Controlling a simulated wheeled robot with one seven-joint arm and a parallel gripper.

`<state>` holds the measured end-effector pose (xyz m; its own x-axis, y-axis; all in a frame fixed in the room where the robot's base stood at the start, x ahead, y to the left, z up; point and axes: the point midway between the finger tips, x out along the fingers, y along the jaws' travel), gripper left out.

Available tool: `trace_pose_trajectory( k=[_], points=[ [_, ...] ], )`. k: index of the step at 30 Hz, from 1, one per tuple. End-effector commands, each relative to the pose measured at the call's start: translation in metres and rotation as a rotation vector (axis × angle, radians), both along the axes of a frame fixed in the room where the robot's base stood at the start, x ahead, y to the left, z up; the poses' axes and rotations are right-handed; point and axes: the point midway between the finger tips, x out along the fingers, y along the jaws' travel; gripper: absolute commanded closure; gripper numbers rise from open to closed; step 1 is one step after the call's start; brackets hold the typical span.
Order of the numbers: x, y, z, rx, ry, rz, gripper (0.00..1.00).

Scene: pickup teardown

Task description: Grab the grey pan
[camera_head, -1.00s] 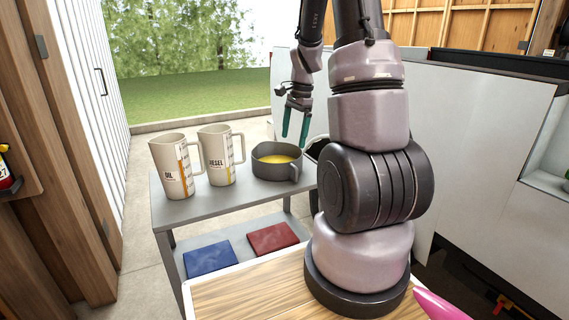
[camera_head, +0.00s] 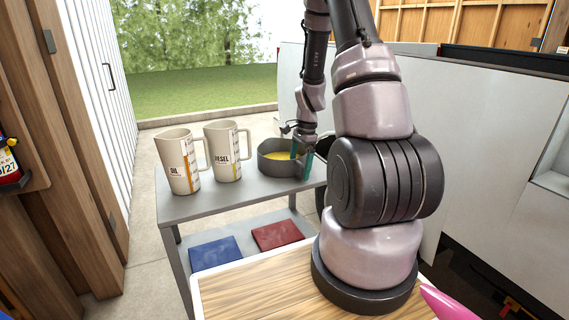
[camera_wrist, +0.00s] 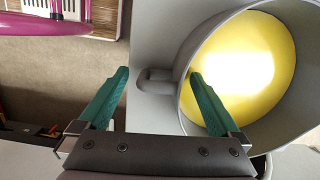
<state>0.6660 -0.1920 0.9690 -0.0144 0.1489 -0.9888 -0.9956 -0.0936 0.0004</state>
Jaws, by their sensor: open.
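The grey pan (camera_head: 268,168) holds something yellow and stands at the right end of the grey cart's top (camera_head: 222,202). My gripper (camera_head: 301,159) is at the pan's handle side, pointing down. Its two green fingers are apart in the wrist view (camera_wrist: 158,78). The handle appears between them, the right finger over the pan's near wall and yellow contents, the left finger outside. I cannot tell whether either finger touches the pan.
Two beige jugs, marked OIL (camera_head: 180,165) and DIESEL (camera_head: 222,155), stand left of the pan. A blue item (camera_head: 216,254) and a red item (camera_head: 277,234) lie on the cart's lower shelf. A white panel (camera_head: 480,150) stands to the right.

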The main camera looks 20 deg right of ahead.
Motion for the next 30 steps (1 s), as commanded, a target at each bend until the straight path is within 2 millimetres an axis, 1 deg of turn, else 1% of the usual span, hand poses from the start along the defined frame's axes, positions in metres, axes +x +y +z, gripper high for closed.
trace_pose_trajectory(
  k=[1,3,9,10,11,12,14,15,17,18,30],
  points=[
    [-0.0006,0.0008,-0.0053,0.001,0.002,0.000,0.01],
    [-0.0003,0.0012,-0.0082,0.000,0.000,0.001,0.01],
    [-0.0002,0.0013,-0.0085,0.000,0.000,0.001,0.01],
    [-0.0002,0.0013,-0.0085,0.000,0.000,0.001,0.05],
    [-0.0002,0.0013,-0.0085,0.000,0.000,0.001,0.16],
    [-0.0002,0.0013,-0.0084,0.000,0.000,0.001,0.32],
    [-0.0002,0.0013,-0.0084,0.000,0.000,0.001,0.55],
    [-0.0002,0.0013,-0.0084,0.000,0.000,0.001,0.70],
    [-0.0002,0.0013,-0.0084,0.000,0.000,0.001,0.93],
    [-0.0001,0.0013,-0.0083,0.000,0.000,0.001,1.00],
    [0.0005,0.0012,-0.0066,-0.001,-0.002,0.002,1.00]
  ],
)
